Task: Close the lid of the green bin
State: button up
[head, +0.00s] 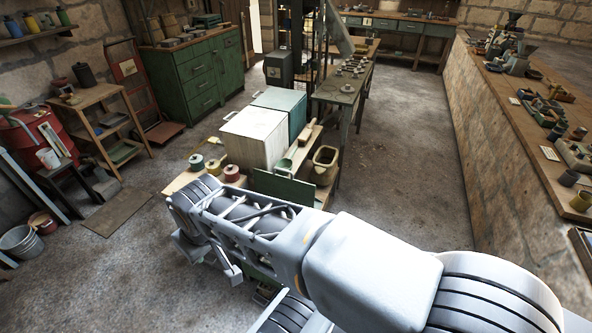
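A dark green flat panel (283,190) stands upright just behind my arm, in front of a white box. It may be the raised lid of the green bin, but my arm hides what is below it. A little green surface (262,270) shows under my arm; I cannot tell if it is the bin. A teal box (285,103) with a flat, shut top stands behind the white box. My arm reaches across the lower middle to the left. My gripper cannot be made out.
The white box (254,137), several coloured spools (231,173) and an olive container (325,165) stand behind my arm. A narrow workbench (346,88) is beyond. A long stone-fronted counter (478,130) runs along the right. The floor (405,150) between them is clear.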

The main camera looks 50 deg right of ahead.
aim_at(273, 185)
jog(key=z, duration=1.4)
jog(key=k, duration=1.3)
jog(key=z, duration=0.8)
jog(key=i, duration=1.5)
jog(key=u, duration=0.9)
jog(key=i, duration=0.6)
jog(key=u, duration=0.7)
